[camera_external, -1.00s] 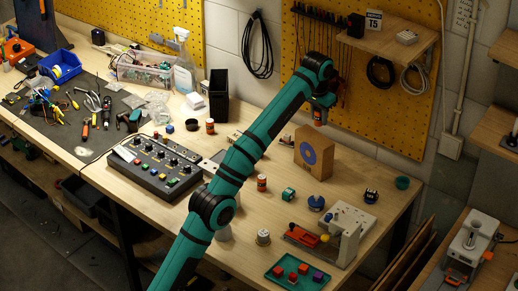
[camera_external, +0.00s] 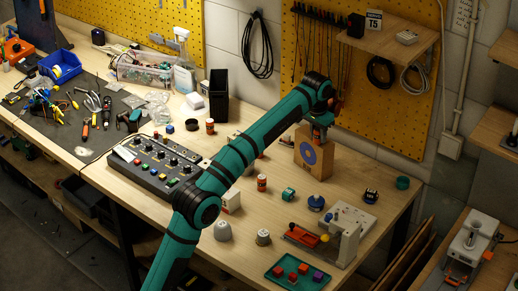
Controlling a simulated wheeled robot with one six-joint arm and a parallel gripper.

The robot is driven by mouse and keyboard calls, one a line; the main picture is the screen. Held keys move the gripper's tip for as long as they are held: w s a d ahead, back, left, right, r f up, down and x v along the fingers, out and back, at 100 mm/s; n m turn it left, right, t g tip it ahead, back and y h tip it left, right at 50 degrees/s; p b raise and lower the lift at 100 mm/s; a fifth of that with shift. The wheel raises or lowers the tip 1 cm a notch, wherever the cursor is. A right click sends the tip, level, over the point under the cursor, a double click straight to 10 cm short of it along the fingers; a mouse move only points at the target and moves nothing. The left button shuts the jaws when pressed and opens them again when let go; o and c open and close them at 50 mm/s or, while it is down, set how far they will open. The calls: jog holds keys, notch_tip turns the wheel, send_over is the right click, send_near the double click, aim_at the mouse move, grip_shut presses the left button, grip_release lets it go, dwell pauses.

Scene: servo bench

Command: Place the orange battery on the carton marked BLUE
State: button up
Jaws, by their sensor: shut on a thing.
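My gripper (camera_external: 319,130) is just above the carton's top, pointing down. It is shut on the orange battery (camera_external: 318,138), of which only a small part shows. I cannot tell whether the battery touches the carton's top.
A small teal item (camera_external: 288,194), a blue spool-like part (camera_external: 316,203) and a grey fixture (camera_external: 347,235) stand in front. A teal tray (camera_external: 296,272) holds several blocks. The pegboard wall rises behind.

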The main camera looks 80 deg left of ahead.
aim_at(318, 129)
jog(key=shift+f, duration=0.25)
jog(key=o, duration=1)
jog(key=shift+o, duration=0.2)
jog(key=shift+s+d+r, duration=0.1)
jog(key=shift+r, duration=1.2)
jog(key=shift+s+d+r, duration=0.1)
jog(key=shift+s+r, duration=0.05)
jog(key=shift+r, duration=1.1)
jog(key=shift+s+d+r, duration=0.1)
jog(key=shift+r, duration=1.2)
